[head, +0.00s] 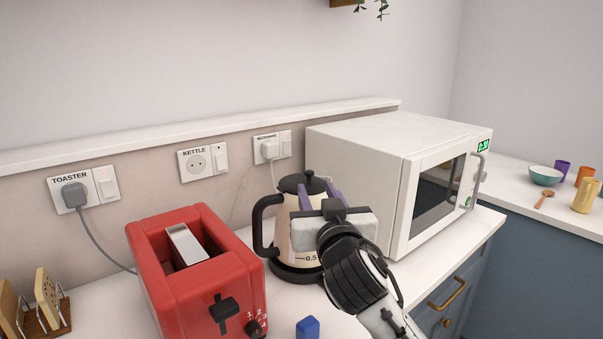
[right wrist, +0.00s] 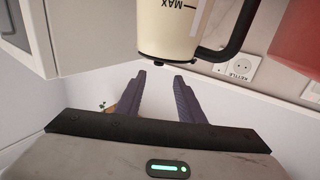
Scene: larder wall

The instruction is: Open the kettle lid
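The cream kettle (head: 283,235) stands upright on the counter between the toaster and the microwave. Its black lid (head: 299,182) with a small knob sits on top and looks shut. Its black handle (head: 262,222) points left. My right gripper (head: 316,193) is in front of the kettle at lid height, and its purple fingers reach toward the lid's right side. In the right wrist view the kettle (right wrist: 178,28) appears upside down beyond the fingertips (right wrist: 160,77), which are spread apart with nothing between them. Contact with the lid cannot be told. My left gripper is not in view.
The red toaster (head: 162,262) is close on the left, the white microwave (head: 375,155) close on the right. The kettle socket (head: 196,163) holds no plug. A small blue object (head: 308,327) is at the front. A toast rack (head: 50,315) stands far left.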

